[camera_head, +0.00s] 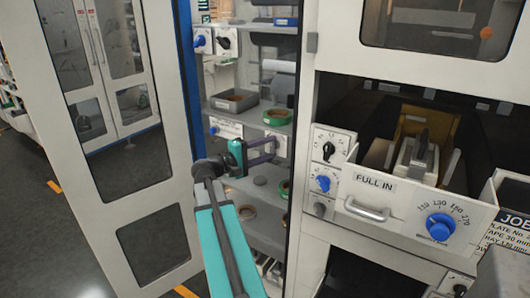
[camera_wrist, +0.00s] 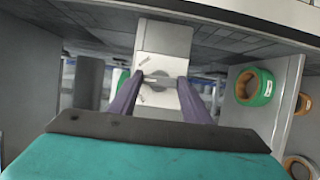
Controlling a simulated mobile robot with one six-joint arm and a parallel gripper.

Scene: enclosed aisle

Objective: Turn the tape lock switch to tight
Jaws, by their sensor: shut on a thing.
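In the wrist view, a pale switch plate (camera_wrist: 165,42) with small dark markings, too small to read, faces me. A small grey lever (camera_wrist: 155,78), which I take for the tape lock switch, crosses it. The two dark fingers of my gripper (camera_wrist: 160,82) reach to the plate and are closed on the lever from both sides. In the head view my gripper (camera_head: 276,149) reaches right between the cabinet shelves. The lever is too small to make out there, and its setting cannot be read.
Tape rolls (camera_head: 277,117) lie on the cabinet shelves; others show at right in the wrist view (camera_wrist: 254,86). The open cabinet door (camera_head: 160,150) stands left of my arm. The FULL IN drawer (camera_head: 400,213) with a blue knob (camera_head: 437,226) juts out at right.

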